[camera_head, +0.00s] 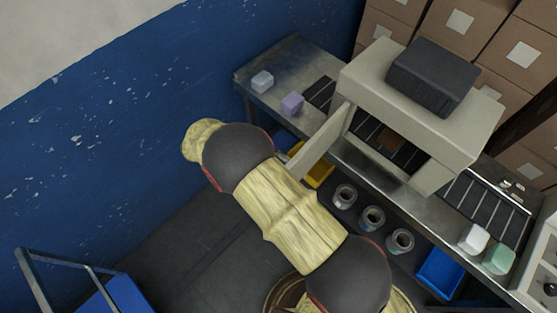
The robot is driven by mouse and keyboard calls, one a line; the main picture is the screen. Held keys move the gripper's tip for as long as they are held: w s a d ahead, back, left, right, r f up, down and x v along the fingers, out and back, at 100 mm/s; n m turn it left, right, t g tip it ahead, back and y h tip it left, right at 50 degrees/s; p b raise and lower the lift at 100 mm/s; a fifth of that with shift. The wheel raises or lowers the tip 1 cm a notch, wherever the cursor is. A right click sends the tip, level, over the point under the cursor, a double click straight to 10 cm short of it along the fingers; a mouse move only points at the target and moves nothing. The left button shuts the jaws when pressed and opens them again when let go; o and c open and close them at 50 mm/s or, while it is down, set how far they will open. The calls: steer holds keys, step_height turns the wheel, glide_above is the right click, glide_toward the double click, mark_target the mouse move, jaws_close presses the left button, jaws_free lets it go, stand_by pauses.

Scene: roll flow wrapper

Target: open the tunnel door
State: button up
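The tunnel (470,140) is a beige box housing over the roller conveyor on the steel bench. Its door (322,145), a flat beige panel, stands swung outward at the left side of the front opening. Through the opening I see dark rollers and a brown item (388,139). My arm reaches from the lower right up toward the left, with its large dark joint left of the door. My gripper is hidden behind my arm, so I cannot see its fingers or whether it touches the door.
A dark box (433,76) sits on the tunnel. Small blocks stand at both bench ends, including a purple one (292,103) and a green one (498,258). Below are a yellow bin (320,174), several round cans (372,218) and a blue bin (440,271). Cartons (458,22) stack behind.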

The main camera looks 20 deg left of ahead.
steer(key=v, duration=1.2)
stand_by(0.4)
steer(key=w+d+r+m+g+y+b, duration=0.1)
steer(key=w+d+r+m+g+y, duration=0.3)
steer(key=d+r, duration=0.7)
steer(key=w+d+r+m+g+y, duration=0.2)
steer(key=w+d+r+m, duration=0.5)
steer(key=d, duration=0.8)
steer(key=s+d+r+m+t+y+b, duration=0.1)
steer(key=s+d+r+m+t+y, duration=0.1)
steer(key=s+d+m, duration=0.4)
steer(key=s+d+r+m+t+y+b, duration=0.1)
steer(key=s+d+r+m+t+y, duration=0.2)
steer(key=s+d+m, duration=0.3)
steer(key=s+d+y, duration=0.1)
steer(key=s+d, duration=0.3)
steer(key=d, duration=0.6)
steer(key=shift+d+t, duration=0.25)
steer(key=shift+t, duration=0.05)
